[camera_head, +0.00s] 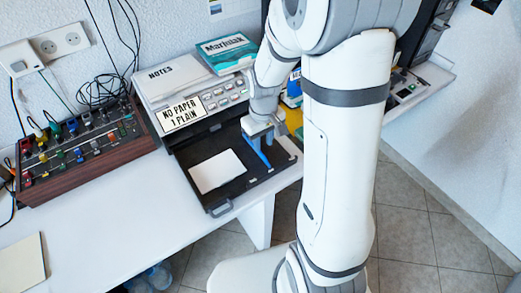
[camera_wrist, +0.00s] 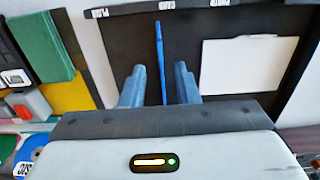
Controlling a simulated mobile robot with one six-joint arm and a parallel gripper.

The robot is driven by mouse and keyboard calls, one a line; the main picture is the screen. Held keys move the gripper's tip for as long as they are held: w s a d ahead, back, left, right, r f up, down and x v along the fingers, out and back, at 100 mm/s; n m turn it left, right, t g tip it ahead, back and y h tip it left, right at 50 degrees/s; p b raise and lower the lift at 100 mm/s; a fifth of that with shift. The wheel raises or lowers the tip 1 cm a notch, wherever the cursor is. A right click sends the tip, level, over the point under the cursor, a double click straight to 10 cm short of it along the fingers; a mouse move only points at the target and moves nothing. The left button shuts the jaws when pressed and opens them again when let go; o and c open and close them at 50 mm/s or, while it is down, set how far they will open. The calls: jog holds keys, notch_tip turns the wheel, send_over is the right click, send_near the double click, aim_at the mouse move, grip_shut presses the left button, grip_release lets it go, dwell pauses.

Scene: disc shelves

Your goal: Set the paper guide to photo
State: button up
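The printer (camera_head: 180,90) has its black paper tray (camera_head: 225,198) pulled out, and its display sign (camera_head: 181,113) reads "NO PAPER 1 PLAIN". The blue paper guide (camera_head: 257,152) stands in the tray, right of a white sheet (camera_head: 217,172). In the wrist view the thin blue guide (camera_wrist: 160,50) runs between the two grey-blue fingers of my gripper (camera_wrist: 160,75), with a gap on each side. My gripper (camera_head: 262,130) is open over the guide in the head view. Small white labels (camera_wrist: 97,13) lie along the tray edge; they are too small to read surely.
A "NOTES" pad (camera_head: 163,75) and a teal Marjolak package (camera_head: 228,52) lie on the printer. A mixer with coloured knobs (camera_head: 80,150) and tangled cables stands left. Green (camera_wrist: 43,45) and yellow items lie beside the tray.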

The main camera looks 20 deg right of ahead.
aim_at(263, 155)
notch_tip(263, 155, down, 6)
jog(key=shift+r, duration=0.2)
jog(key=shift+c, duration=0.6)
grip_shut()
